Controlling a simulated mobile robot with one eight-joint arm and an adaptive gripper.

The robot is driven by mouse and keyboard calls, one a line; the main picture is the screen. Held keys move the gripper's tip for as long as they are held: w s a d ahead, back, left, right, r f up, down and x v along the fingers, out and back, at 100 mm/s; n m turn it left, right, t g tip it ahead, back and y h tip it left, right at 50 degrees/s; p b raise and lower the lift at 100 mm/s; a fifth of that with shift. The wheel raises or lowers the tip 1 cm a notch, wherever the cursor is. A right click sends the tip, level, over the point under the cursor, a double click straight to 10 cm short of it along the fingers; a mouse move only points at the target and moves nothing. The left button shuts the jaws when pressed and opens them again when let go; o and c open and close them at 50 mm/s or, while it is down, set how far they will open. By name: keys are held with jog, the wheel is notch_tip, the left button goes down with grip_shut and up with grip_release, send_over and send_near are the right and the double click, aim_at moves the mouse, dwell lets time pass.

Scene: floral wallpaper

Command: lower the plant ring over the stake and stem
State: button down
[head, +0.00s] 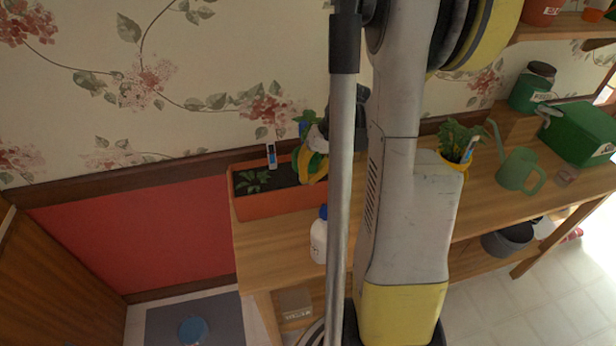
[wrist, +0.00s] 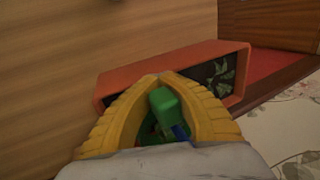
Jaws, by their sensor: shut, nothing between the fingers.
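My gripper (head: 311,165) is over the right part of an orange planter box (head: 285,202) in the head view. In the wrist view its yellow fingers (wrist: 160,78) meet at the tips in front of the planter (wrist: 125,80). A green blocky piece (wrist: 167,106) and a bit of blue (wrist: 181,132) show in the gap behind the fingertips. I cannot tell whether these belong to the ring or the stake. No plant ring shows clearly, and the stake and stem are not clear behind the gripper.
A small plant (head: 252,180) and a white-and-blue label (head: 271,156) are at the planter's left end. A white bottle (head: 318,240) stands in front. A yellow pot (head: 455,165), green watering can (head: 521,172) and green box (head: 580,135) stand to the right on the wooden bench (head: 275,240).

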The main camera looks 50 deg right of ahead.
aim_at(309, 185)
jog(key=shift+s+f+b, duration=0.1)
jog(key=shift+f+b, duration=1.2)
jog(key=shift+f, duration=0.45)
jog(key=c, duration=1.8)
grip_release()
jog(key=shift+c, duration=0.2)
jog(key=shift+s, duration=0.1)
jog(key=o, duration=0.4)
jog(key=v, duration=1.2)
jog(key=shift+r, duration=0.1)
jog(key=shift+o, duration=0.2)
